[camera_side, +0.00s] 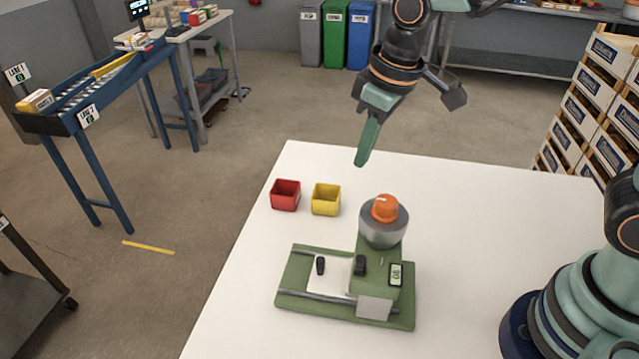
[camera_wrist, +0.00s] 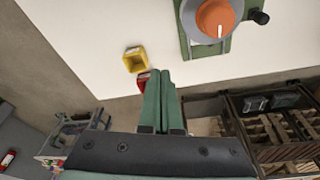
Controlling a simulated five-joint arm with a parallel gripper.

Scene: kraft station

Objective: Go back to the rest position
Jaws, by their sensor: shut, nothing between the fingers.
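My gripper (camera_side: 367,160) is shut and empty, pointing down above the far part of the white table. In the wrist view its closed green fingers (camera_wrist: 160,78) reach up the middle of the picture and cover part of the red bin (camera_wrist: 142,79). My arm's upper links rise out of the top of the side view. The gripper is apart from the green machine and the bins below it.
A green machine (camera_side: 378,277) with a grey bowl (camera_side: 383,231) and orange knob (camera_side: 384,207) stands on the white table (camera_side: 480,200). A red bin (camera_side: 285,195) and a yellow bin (camera_side: 326,199) sit left of it. Stacked crates (camera_side: 590,110) stand at the right.

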